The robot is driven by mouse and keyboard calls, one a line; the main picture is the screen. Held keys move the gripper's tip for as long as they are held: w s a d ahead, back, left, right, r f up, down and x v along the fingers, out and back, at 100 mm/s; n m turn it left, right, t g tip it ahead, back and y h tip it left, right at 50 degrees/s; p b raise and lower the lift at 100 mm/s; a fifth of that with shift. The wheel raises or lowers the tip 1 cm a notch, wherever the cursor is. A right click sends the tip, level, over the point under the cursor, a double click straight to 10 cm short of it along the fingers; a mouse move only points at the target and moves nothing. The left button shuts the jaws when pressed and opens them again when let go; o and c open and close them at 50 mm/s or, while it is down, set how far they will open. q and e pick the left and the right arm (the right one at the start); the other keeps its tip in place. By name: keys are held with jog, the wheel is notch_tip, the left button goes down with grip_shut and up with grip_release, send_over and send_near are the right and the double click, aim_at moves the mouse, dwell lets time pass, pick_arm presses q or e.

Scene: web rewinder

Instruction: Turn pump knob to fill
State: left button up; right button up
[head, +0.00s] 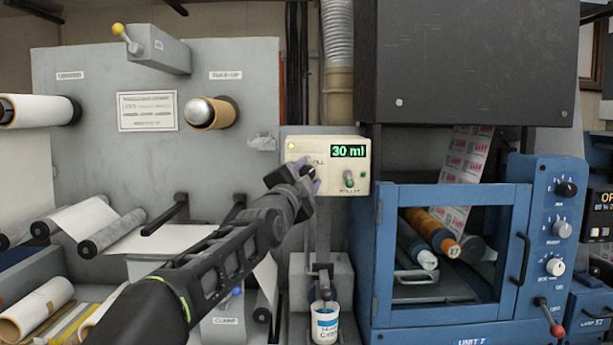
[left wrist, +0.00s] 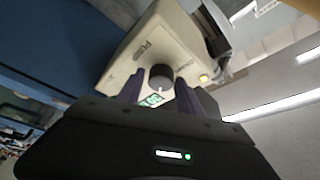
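The cream pump box (head: 335,148) is at the centre of the head view, with a green display (head: 350,151) reading 30 ml and a lit yellow lamp (head: 292,146). My left gripper (head: 309,178) is at its front left and hides part of the panel. In the left wrist view, a dark round knob (left wrist: 161,76) with a pale mark lies between the two purple fingers of my left gripper (left wrist: 160,82). The fingers are apart, with gaps visible beside the knob. My right gripper is not seen.
A white labelled cup (head: 326,322) stands below the pump's spout. A blue machine cabinet (head: 450,310) with a framed window is close on the right. Rollers and white web (head: 90,218) fill the left side. A grey hose (head: 338,40) runs above the box.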

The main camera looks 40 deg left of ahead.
pick_arm(q)
jog(key=shift+o, duration=1)
jog(key=b+v, duration=0.1)
jog(key=v, duration=0.6)
jog(key=shift+s+b, duration=0.3)
jog(key=shift+s, duration=0.1)
jog(key=shift+d+f, duration=0.1)
jog(key=shift+f, duration=0.05)
